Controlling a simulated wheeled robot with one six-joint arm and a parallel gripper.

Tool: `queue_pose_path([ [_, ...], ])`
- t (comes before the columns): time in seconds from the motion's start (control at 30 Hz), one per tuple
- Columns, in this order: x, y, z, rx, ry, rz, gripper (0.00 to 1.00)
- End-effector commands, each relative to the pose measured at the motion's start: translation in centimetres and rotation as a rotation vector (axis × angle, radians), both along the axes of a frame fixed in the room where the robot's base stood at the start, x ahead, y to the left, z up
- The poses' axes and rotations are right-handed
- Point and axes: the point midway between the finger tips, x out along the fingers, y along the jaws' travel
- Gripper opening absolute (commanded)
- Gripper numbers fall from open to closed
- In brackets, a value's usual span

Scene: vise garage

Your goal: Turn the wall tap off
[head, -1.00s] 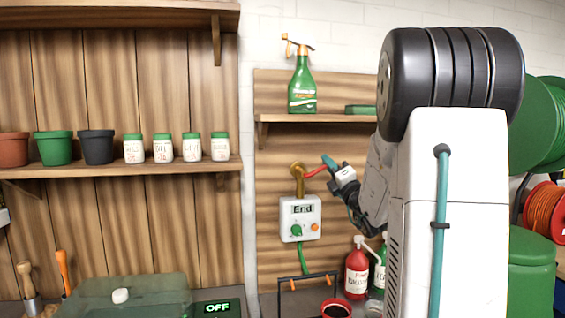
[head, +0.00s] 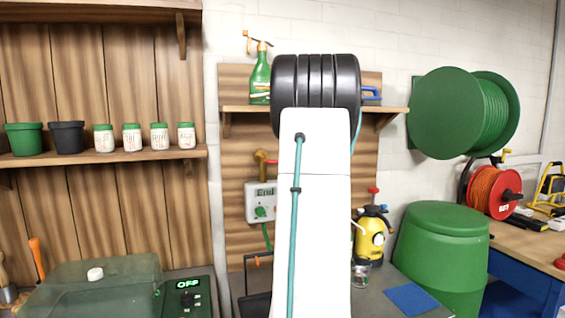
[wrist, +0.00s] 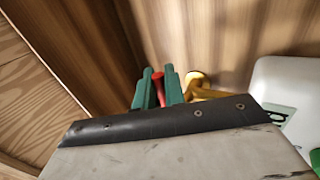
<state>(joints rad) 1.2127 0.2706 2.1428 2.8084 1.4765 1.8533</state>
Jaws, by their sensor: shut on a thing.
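The wall tap (head: 261,168) is brass and fixed to the wood panel. It sits above a white timer box (head: 261,201) that reads "End". Its red lever (head: 272,161) points right, toward my arm, which hides its far end. In the wrist view the brass tap (wrist: 197,86) is just right of my gripper (wrist: 159,88). The two green fingers of my gripper are closed on either side of the red lever (wrist: 159,76). In the head view my own arm hides my gripper.
A shelf (head: 240,109) with a green spray bottle (head: 260,79) is above the tap. A yellow sprayer (head: 370,235) and a green bin (head: 442,245) stand to the right. A hose reel (head: 465,112) hangs on the wall. A clear-lidded box (head: 95,287) is at lower left.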

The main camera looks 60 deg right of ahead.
Motion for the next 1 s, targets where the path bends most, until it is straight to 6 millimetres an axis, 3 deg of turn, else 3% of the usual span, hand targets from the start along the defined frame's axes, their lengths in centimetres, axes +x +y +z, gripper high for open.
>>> queue_pose_path([
  [0.27, -0.1, -0.1, -0.1, 0.003, -0.001, -0.004, 0.0],
  [0.3, -0.1, -0.1, -0.1, 0.004, -0.001, -0.004, 0.14],
  [0.37, -0.1, 0.0, -0.1, 0.004, -0.001, -0.003, 0.28],
  [0.7, -0.2, 0.3, -0.3, 0.002, 0.0, 0.0, 0.28],
  [1.0, -2.9, 3.1, -3.0, 0.005, 0.001, -0.003, 0.28],
])
